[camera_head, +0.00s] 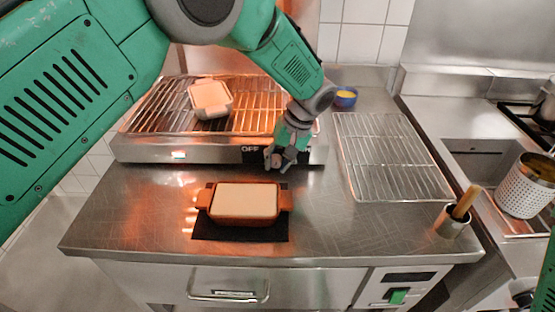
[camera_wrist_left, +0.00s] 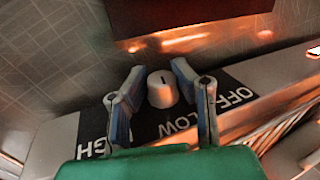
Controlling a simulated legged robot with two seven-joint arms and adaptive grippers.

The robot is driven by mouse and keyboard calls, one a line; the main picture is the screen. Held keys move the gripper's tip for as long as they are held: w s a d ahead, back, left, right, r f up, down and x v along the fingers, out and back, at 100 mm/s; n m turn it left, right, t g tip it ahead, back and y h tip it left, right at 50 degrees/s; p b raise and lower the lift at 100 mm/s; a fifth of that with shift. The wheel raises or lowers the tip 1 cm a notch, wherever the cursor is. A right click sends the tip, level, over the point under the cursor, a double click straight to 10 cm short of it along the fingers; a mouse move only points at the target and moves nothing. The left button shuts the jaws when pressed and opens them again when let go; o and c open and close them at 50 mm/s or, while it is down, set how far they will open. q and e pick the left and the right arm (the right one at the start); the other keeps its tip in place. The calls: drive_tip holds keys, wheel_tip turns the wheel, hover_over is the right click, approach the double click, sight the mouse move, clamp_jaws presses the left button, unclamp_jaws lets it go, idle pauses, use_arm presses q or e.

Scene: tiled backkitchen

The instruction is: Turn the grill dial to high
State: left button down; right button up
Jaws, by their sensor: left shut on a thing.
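The grill (camera_head: 140,150) stands at the back left of the steel counter, with an orange glow under its wire rack. Its pale knob-shaped dial (camera_wrist_left: 162,90) shows in the wrist view on a black panel (camera_wrist_left: 235,90) lettered OFF, LOW and HIGH. A dark line marks the dial's top; I cannot tell exactly which label it points to. My left gripper (camera_head: 276,162) is at the grill's front panel. In the wrist view its two fingers (camera_wrist_left: 160,100) are on either side of the dial, shut on it. In the head view the gripper hides the dial. My right gripper is out of view.
A brown dish (camera_head: 243,220) with a pale top sits on a black mat (camera_head: 210,232) before the grill. A pale block-like item (camera_head: 210,98) rests on the grill rack.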

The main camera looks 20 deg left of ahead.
use_arm(q)
drive_tip(key=shift+w+r+y, duration=0.3)
drive_tip(key=shift+w+y, duration=0.1)
drive_tip(key=shift+y, duration=0.2)
drive_tip(key=c, duration=1.4)
unclamp_jaws()
drive_tip(key=shift+o, duration=0.7)
drive_tip(key=shift+d+f, duration=0.1)
drive_tip(key=shift+f, duration=0.05)
drive_tip(key=shift+s+f, duration=0.1)
drive_tip(key=v, duration=0.7)
drive_tip(key=shift+w+d, duration=0.2)
drive_tip(key=shift+d, duration=0.05)
